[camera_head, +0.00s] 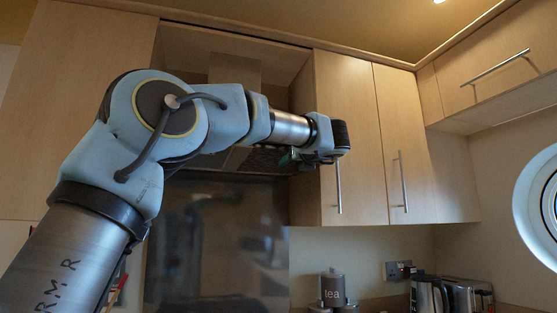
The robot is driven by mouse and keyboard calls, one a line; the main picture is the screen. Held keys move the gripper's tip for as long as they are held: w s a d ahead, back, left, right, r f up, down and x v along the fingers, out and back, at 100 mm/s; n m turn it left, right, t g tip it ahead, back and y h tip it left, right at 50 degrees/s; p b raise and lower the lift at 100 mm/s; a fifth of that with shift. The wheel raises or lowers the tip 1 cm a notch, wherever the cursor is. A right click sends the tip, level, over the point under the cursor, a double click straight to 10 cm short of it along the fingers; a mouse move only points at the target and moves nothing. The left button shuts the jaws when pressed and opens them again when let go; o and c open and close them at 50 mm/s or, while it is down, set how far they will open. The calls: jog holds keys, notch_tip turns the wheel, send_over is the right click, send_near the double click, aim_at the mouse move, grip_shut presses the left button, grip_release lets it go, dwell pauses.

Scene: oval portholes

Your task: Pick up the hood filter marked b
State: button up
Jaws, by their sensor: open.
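The cooker hood (236,72) is set between wall cupboards, largely behind my arm. A dark mesh-like panel (262,160) shows at its underside, partly hidden by my arm. It may be a hood filter, but I can read no letter b on it. My gripper (296,159) is at the end of the arm, just right of this panel in the picture. It is small and dark, with a green patch near it. It is open, and I see nothing held in it. I cannot tell whether it touches the panel.
Wall cupboards with a long bar handle (338,187) stand close right of my gripper. A dark shiny splashback (215,245) lies below the hood. A tea canister (333,290), a kettle (428,295) and a toaster (467,296) stand on the counter. The space below the gripper looks clear.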

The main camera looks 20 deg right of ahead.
jog(key=shift+c, duration=0.3)
grip_shut()
dwell(1.1)
